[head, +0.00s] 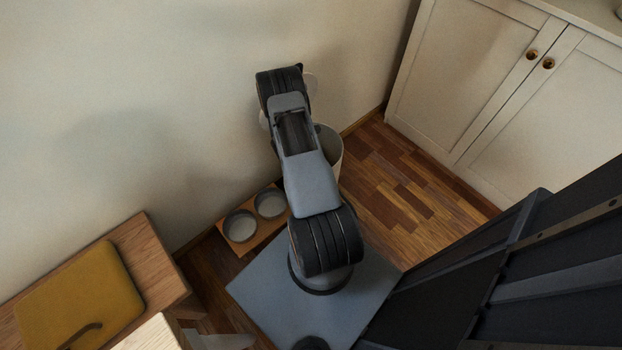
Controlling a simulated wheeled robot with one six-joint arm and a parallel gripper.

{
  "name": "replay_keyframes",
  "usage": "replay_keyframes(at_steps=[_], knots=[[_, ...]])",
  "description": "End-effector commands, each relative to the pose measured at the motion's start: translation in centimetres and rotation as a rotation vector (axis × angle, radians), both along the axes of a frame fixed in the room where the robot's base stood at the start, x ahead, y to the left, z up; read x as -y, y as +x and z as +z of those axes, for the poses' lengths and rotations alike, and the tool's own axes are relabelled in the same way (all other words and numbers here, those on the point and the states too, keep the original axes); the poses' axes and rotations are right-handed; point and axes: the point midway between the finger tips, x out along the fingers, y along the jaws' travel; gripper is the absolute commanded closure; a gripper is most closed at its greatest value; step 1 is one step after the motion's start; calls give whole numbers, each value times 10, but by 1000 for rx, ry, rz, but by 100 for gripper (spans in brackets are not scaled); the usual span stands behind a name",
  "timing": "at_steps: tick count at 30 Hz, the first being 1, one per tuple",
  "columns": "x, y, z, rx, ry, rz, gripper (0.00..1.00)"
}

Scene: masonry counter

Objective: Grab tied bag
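No tied bag can be made out in the head view. A pale round bin (330,150) stands on the floor by the wall, partly behind my arm. Its inside is mostly hidden, so I cannot tell what it holds. My arm reaches up from its base toward the wall, above the bin. My gripper is hidden behind the arm's upper end. Small pale patches show on either side of that end; I cannot tell what they are.
A wooden stand with two bowls (238,226) sits left of the bin. Pale cabinets (470,70) with brass knobs stand right. A wooden bench (150,245) with a mustard cushion (85,295) is at lower left. Wooden floor (410,200) is clear between bin and cabinets.

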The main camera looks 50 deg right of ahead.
Motion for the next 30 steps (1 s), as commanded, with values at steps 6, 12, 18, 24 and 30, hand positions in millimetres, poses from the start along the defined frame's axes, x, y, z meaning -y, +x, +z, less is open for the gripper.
replay_keyframes(at_steps=[6, 12, 18, 24, 30], knots=[[0, 0, 0, 0, 0, 0, 62], [0, 0, 0, 0, 0, 0, 81], [0, 0, 0, 0, 0, 0, 100], [0, 0, 0, 0, 0, 0, 100], [0, 0, 0, 0, 0, 0, 100]])
